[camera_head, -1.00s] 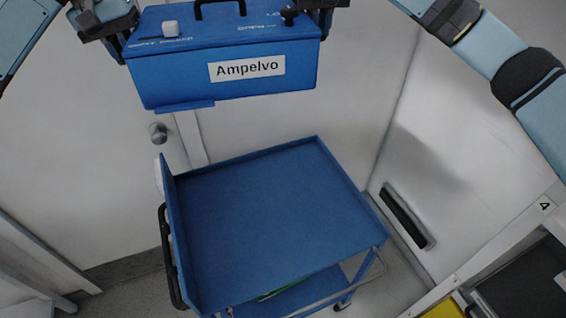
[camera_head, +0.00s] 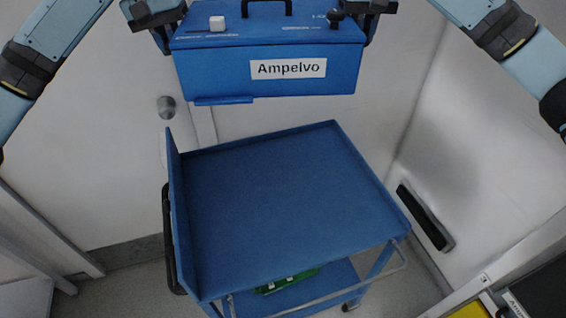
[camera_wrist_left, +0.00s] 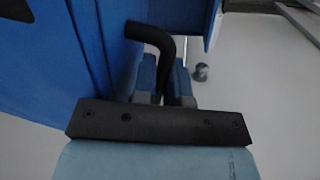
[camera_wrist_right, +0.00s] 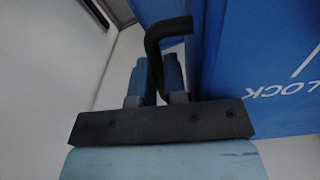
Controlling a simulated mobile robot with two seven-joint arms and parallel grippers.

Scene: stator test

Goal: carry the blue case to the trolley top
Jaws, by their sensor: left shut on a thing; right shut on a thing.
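The blue case (camera_head: 225,75), labelled "Ampelvo", hangs in the air above the far side of the trolley, roughly level. My left gripper (camera_head: 163,35) is at its left end, and in the left wrist view (camera_wrist_left: 163,92) its fingers are shut on a black side handle (camera_wrist_left: 150,35). My right gripper (camera_head: 371,25) is at its right end, and in the right wrist view (camera_wrist_right: 158,85) it is shut on the other black side handle (camera_wrist_right: 165,32). The trolley top (camera_head: 280,200) is a blue, empty tray with raised edges, below and nearer than the case.
The trolley has a black push handle (camera_head: 170,240) on its left and a lower shelf holding a green item (camera_head: 288,281). A door with a round knob (camera_head: 166,107) stands behind. A white panel with a dark recessed handle (camera_head: 425,217) is at right. A yellow item (camera_head: 470,309) is at lower right.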

